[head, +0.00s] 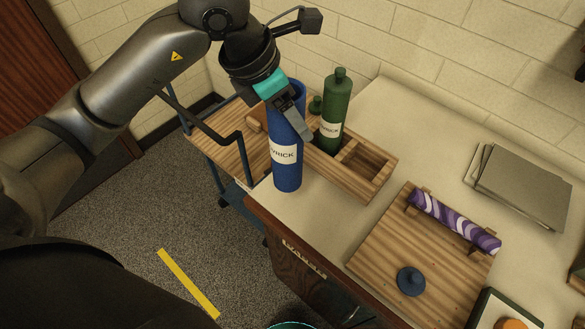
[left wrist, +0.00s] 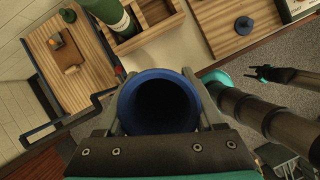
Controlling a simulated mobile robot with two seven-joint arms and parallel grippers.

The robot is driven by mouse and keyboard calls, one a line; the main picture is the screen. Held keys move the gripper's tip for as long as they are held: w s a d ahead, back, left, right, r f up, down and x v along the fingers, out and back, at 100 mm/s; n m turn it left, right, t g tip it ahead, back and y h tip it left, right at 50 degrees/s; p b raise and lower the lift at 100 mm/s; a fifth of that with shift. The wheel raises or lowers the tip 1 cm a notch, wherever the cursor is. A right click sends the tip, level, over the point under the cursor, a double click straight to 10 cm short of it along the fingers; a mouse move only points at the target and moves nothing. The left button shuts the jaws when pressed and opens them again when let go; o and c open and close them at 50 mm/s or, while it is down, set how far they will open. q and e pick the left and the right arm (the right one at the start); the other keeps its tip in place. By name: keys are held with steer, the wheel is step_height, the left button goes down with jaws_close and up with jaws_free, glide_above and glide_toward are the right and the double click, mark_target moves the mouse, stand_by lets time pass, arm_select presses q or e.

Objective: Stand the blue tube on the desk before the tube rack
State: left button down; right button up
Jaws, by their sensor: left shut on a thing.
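The blue tube (head: 286,165) with a white label is upright in my left gripper (head: 290,112), which is shut on it near its top. Its base is over the near left corner of the desk (head: 320,215); I cannot tell whether it touches. In the left wrist view, its open, dark mouth (left wrist: 160,77) lies between the fingers. The wooden tube rack (head: 345,182) is just right of and behind the tube. A green tube (head: 332,112) stands in it, beside an empty compartment. My right gripper (left wrist: 258,73) shows small in the left wrist view, its fingers apart.
A wooden board (head: 375,255) on the desk carries a purple patterned roll (head: 455,222) and a dark blue cap (head: 411,281). Grey folders (head: 525,185) lie at the right. A cart with a wooden top (head: 215,145) stands left of the desk. The desk behind the rack is clear.

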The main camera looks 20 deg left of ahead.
mark_target(272, 144)
arm_select(q)
step_height(272, 144, down, 14)
steer(key=shift+r, duration=0.2)
steer(key=shift+b, duration=0.3)
jaws_free()
steer(key=shift+f, duration=0.15)
steer(key=shift+a+r, duration=0.15)
steer(key=shift+r, duration=0.3)
steer(key=v, duration=1.1)
steer(key=shift+s+r, duration=0.15)
steer(key=shift+r, duration=0.05)
